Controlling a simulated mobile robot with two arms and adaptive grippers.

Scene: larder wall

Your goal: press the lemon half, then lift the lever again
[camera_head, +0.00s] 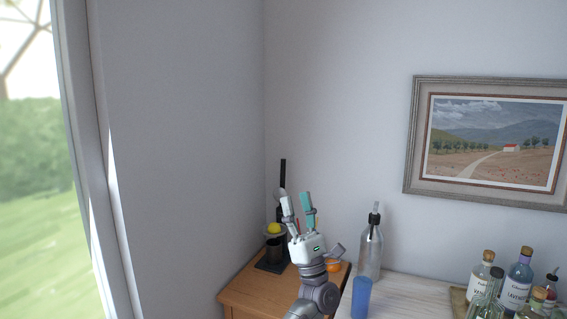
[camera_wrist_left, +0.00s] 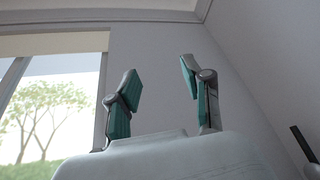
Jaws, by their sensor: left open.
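The lemon half (camera_head: 273,228) is a small yellow dome in the cup of a dark juicer press (camera_head: 270,265) on the wooden cabinet. The press's black lever (camera_head: 283,175) points straight up above it. My left gripper (camera_head: 297,208) is open and empty, fingers pointing up, in front of and just right of the press in the head view, hiding part of it. In the left wrist view my gripper's two teal-padded fingers (camera_wrist_left: 160,88) stand wide apart with nothing between them. A dark bar at that view's right edge may be the lever (camera_wrist_left: 304,143). My right gripper is not in view.
An orange fruit (camera_head: 333,266) lies partly hidden behind my arm on the wooden cabinet (camera_head: 245,290). A clear bottle (camera_head: 370,250) and a blue cup (camera_head: 361,298) stand to the right. Several bottles (camera_head: 515,280) crowd the far right. A window is at left.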

